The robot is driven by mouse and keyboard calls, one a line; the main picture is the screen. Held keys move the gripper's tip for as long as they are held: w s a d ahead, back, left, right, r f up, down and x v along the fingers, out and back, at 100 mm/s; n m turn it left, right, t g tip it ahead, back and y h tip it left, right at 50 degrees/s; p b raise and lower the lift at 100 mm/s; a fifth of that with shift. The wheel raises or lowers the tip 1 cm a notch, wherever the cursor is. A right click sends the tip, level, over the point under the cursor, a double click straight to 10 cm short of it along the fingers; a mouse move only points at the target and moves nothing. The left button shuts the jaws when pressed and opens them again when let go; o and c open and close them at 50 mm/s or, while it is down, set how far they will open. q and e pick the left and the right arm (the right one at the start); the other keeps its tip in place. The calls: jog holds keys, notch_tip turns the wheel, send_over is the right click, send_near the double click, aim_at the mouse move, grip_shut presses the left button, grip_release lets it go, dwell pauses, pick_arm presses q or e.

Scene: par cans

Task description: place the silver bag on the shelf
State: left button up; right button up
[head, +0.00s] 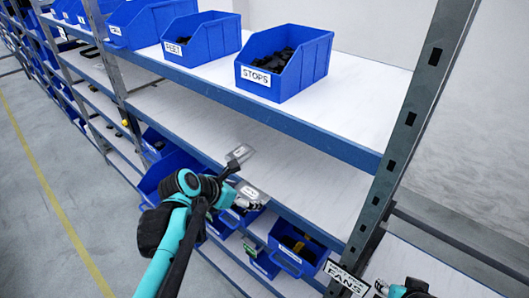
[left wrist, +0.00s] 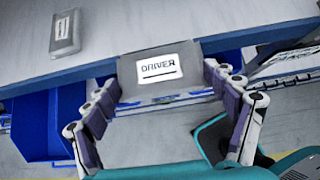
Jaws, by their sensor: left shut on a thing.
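A silver bag with a DRIVER label (left wrist: 160,72) is gripped between the two fingers of my left gripper (left wrist: 165,98) in the left wrist view. In the head view this silver bag (head: 251,191) is at the front edge of the middle shelf (head: 317,183), with my left gripper (head: 247,203) shut on it. I cannot tell whether the bag touches the shelf. A second silver bag (head: 240,154) lies flat on that shelf; it also shows at upper left in the left wrist view (left wrist: 65,32). My right gripper (head: 382,287) shows only partly at the bottom edge.
Blue bins, one labelled STOPS (head: 305,68) and one FEET (head: 211,42), stand on the upper shelf. More blue bins (head: 292,256) sit below. A grey upright post (head: 410,120) bounds the shelf at right. The middle shelf has free room around the second bag.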

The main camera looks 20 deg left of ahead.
pick_arm(q)
jog(key=w+d, duration=0.1)
jog(key=w, duration=0.3)
jog(key=w+d, duration=0.2)
jog(key=w, duration=0.3)
jog(key=w+d+p, duration=0.1)
jog(key=w, duration=0.3)
jog(key=shift+w+d, duration=0.25)
jog(key=shift+d, duration=0.1)
jog(key=shift+w+f, duration=0.15)
jog(key=shift+f, duration=0.05)
notch_tip(320, 180, down, 3)
jog(key=shift+f, duration=0.15)
jog(key=shift+f, duration=0.2)
jog(key=o, duration=1.2)
jog(key=shift+c, duration=0.2)
jog(key=shift+r, duration=0.1)
